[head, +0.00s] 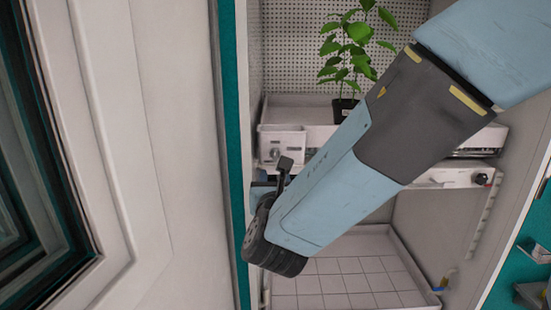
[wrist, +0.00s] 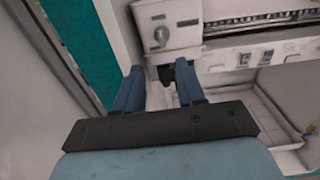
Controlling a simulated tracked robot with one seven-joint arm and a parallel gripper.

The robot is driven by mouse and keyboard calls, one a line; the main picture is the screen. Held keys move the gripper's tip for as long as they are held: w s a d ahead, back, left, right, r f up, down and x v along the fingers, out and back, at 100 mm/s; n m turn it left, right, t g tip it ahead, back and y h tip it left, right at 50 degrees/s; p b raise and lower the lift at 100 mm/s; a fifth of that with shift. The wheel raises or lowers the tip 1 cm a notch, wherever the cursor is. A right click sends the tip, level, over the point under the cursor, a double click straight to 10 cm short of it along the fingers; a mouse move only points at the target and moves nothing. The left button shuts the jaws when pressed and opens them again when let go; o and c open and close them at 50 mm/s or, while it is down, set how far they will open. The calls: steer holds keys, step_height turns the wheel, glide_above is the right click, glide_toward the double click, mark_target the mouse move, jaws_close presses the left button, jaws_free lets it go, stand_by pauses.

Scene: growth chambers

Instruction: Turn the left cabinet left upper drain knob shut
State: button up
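A small grey knob (head: 275,153) sits on the front of a white box at the left end of the cabinet's upper tray. In the wrist view the knob (wrist: 161,35) is ahead of the fingers, near the top of the picture. My gripper (wrist: 158,76) has its two blue fingers spread apart, with nothing between them. It is below the knob in that view and apart from it. In the head view my forearm and wrist hide most of the gripper. I cannot tell the knob's exact turn position.
A potted plant (head: 345,50) stands on the upper tray (head: 310,108). A dark knob (head: 482,179) is on the rail at right. A large white door panel (head: 150,150) fills the left. The tiled lower tray (head: 340,285) is empty.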

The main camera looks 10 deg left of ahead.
mark_target(275, 156)
steer(key=x, duration=1.3)
steer(key=shift+w+d, duration=0.15)
steer(key=shift+d, duration=0.05)
steer(key=shift+c, duration=0.2)
steer(key=c, duration=0.6)
